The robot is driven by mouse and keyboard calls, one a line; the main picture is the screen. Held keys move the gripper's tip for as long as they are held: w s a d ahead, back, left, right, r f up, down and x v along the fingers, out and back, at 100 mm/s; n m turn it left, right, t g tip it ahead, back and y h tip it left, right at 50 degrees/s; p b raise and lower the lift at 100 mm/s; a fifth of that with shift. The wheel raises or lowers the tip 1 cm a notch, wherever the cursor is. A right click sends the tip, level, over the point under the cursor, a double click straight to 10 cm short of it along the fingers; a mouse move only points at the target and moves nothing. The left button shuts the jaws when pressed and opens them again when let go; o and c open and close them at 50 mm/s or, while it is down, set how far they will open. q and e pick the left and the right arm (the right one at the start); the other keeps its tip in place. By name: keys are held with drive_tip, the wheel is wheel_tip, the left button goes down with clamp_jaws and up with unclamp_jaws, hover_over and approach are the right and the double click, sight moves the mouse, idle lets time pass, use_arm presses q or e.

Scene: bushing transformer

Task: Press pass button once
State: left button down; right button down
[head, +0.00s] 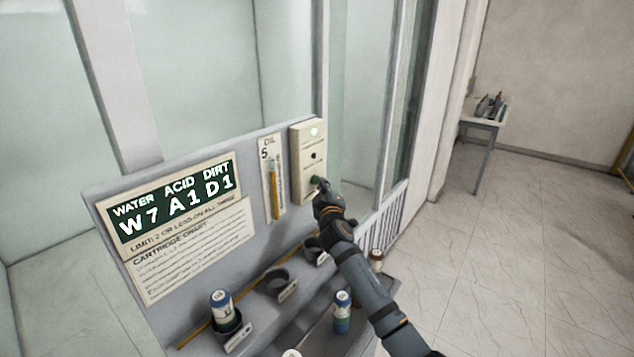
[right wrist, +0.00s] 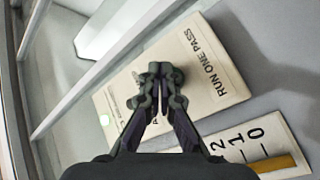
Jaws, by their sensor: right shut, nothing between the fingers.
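The cream control box (head: 310,145) stands at the right end of the grey panel, with a lit green lamp (head: 313,131) at its top and a dark button or hole in the middle. A dark green pass button (head: 318,181) is low on the box. My right gripper (head: 320,189) is shut and empty, its tips right at that button. In the right wrist view the shut fingertips (right wrist: 160,72) overlap the button and hide most of it, beside the "RUN ONE PASS" label (right wrist: 206,62). I cannot tell whether they touch. My left gripper is out of view.
The display (head: 172,201) reads WATER 7, ACID 1, DIRT 1. An oil gauge (head: 273,178) is left of the box. Below are cartridge holders, one with a blue-topped cartridge (head: 221,303); another cartridge (head: 342,311) stands near my arm. A side table (head: 487,122) is far right.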

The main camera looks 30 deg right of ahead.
drive_tip(key=shift+w, duration=0.1)
idle(0.6)
drive_tip(key=shift+w+a, duration=0.15)
drive_tip(key=shift+w, duration=0.1)
drive_tip(key=shift+s, duration=0.3)
idle(0.3)
drive_tip(key=s+d, duration=0.2)
drive_tip(key=s, duration=0.3)
drive_tip(key=shift+s+d, duration=0.3)
